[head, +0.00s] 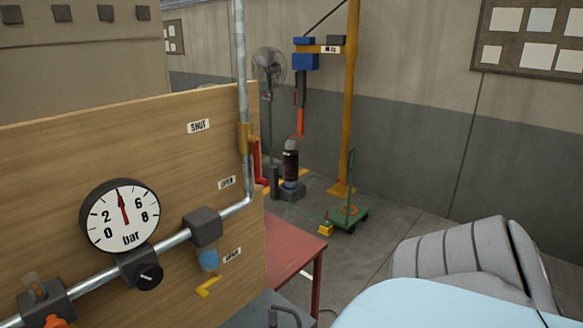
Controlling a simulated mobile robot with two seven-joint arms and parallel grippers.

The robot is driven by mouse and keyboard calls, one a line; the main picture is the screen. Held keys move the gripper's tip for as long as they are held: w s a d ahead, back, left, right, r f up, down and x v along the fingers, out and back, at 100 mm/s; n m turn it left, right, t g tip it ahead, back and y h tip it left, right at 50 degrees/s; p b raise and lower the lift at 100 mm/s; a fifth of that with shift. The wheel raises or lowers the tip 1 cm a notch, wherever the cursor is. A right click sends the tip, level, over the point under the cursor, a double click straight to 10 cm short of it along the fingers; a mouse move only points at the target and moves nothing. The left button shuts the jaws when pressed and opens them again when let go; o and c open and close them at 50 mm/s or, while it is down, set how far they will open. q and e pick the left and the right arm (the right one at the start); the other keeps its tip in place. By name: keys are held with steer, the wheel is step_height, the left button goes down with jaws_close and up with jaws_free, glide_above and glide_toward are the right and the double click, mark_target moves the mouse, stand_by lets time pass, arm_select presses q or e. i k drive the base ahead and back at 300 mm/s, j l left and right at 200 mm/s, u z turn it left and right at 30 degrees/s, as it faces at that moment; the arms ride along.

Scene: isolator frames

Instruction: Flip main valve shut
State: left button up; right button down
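The valve has a brass-coloured body (245,138) on the vertical grey pipe (240,60), near the right edge of a wooden panel. Its red lever (257,163) points down, roughly along the pipe, with its lower end kicked out to the right. A SHUT label (198,125) is on the panel left of the valve body. An OPEN label (227,182) is lower, near the lever's lower end. The round gauge (121,215) has its red needle between 2 and 6, near the top. Neither of my grippers is in view.
The wooden panel (90,150) also carries a lower pipe with a black knob (146,277) and a yellow-handled tap (207,287). A red table (293,240) stands behind its right edge. A grey ribbed shape (460,255) and a pale blue surface (430,305) fill the lower right.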

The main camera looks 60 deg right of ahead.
mark_target(255, 140)
steer(key=k+l, duration=0.1)
steer(key=l, duration=0.35)
steer(key=k+l, duration=0.1)
steer(key=l, duration=0.4)
steer(key=k+l, duration=0.1)
steer(key=l, duration=0.35)
